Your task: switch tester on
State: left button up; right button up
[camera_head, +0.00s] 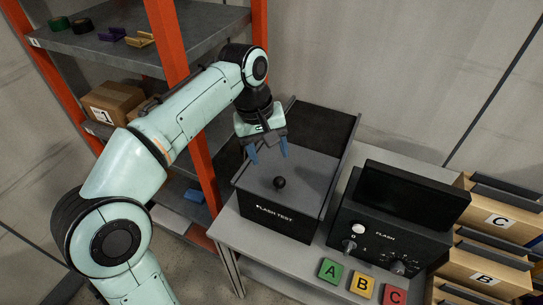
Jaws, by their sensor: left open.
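The tester is a black unit (385,243) marked FLASH, with a dark screen (411,194) on top. Its front panel has a knob (349,246) at the left, a round white-topped control (357,229) above it, and another knob (399,268) at the lower right. My right gripper is out of view.
Green A (329,270), yellow B (362,284) and red C (394,295) blocks line the grey table's front edge. Wooden bins (494,221) stand at the right. An orange-framed shelf (200,40) at the left holds rolls, small parts and a cardboard box (112,102).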

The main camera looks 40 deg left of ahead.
aim_at(350, 245)
jog(key=k, duration=1)
